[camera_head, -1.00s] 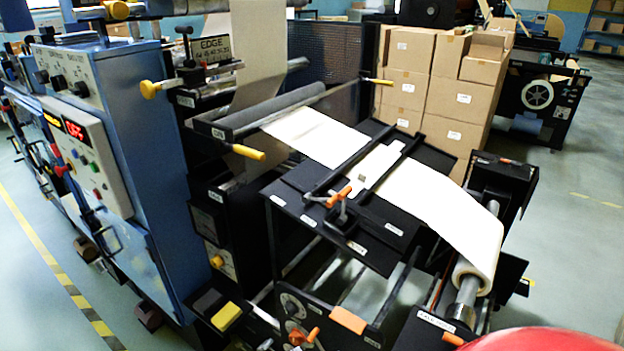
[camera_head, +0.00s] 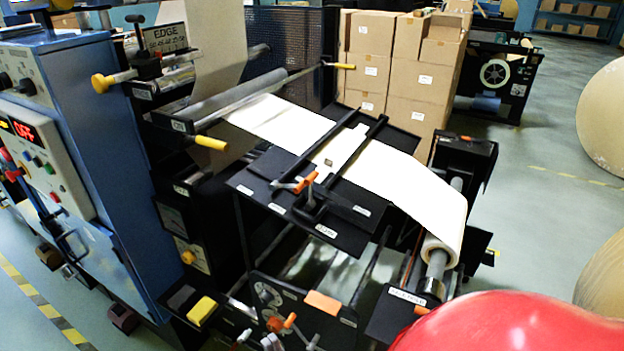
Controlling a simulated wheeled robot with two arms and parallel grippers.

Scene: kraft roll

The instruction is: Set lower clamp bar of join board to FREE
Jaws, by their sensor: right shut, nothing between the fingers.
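The join board (camera_head: 262,165) is a black table with a cream paper web (camera_head: 395,172) running across it. Two black clamp bars cross the web, an upper-left one (camera_head: 318,148) and a lower-right one (camera_head: 362,150). Orange-tipped handles (camera_head: 305,184) stand at their near ends, close together. Small white labels lie along the board's front edge, too small to read surely. A large red rounded part (camera_head: 510,325), seemingly mine, fills the lower right corner. My right gripper is shut and empty, away from the handles; its fingertips are not clearly made out. My left gripper is not in view.
A blue machine cabinet (camera_head: 85,110) with a red OFF display (camera_head: 22,130) stands left. The web's roll (camera_head: 445,235) sits at right. An orange block (camera_head: 323,303) and knobs are below the board. Cartons (camera_head: 400,60) stand behind. Open floor and large tan rolls (camera_head: 605,115) are at right.

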